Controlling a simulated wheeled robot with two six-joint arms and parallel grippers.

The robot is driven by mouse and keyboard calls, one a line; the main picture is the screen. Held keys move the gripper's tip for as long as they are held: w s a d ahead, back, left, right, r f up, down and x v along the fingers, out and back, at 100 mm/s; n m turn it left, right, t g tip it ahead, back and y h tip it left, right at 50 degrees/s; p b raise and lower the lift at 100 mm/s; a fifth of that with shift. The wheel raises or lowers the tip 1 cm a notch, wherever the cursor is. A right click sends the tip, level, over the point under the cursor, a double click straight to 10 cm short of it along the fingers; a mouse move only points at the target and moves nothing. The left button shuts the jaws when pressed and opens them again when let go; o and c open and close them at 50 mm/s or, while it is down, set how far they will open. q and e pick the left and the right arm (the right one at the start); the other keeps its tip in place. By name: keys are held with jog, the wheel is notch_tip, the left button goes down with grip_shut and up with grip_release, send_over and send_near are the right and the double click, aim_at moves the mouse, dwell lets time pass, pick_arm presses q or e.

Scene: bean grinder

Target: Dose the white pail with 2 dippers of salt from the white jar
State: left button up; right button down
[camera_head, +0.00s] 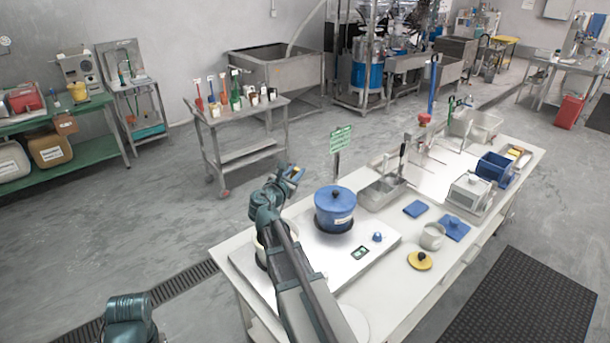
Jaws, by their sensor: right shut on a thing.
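My right gripper (292,174) is raised beyond the left edge of the white table. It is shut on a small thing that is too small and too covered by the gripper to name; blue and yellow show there. A pale round vessel (262,246), possibly the white pail, stands at the table's left end, mostly hidden behind my right arm. A small white jar (432,236) stands on the right part of the table, beside a blue lid on a blue mat (455,228). Its contents cannot be made out. Part of my left arm shows at bottom left; its gripper is out of view.
A blue lidded pot (335,209) stands on the white hob plate (357,270). Behind it are a green sign (341,139) and a steel pan (381,193) with upright handles nearby. A yellow lid (420,261) lies at the front; bare tabletop surrounds it.

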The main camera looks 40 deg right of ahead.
jog(key=w+a+r+n+h, duration=0.1)
jog(key=w+a+r+n, duration=0.2)
jog(key=a, duration=0.2)
jog(key=shift+w+a+r+h, duration=0.15)
jog(key=shift+w+h, duration=0.05)
jog(key=shift+h, duration=0.1)
jog(key=shift+t, duration=0.3)
dwell(0.3)
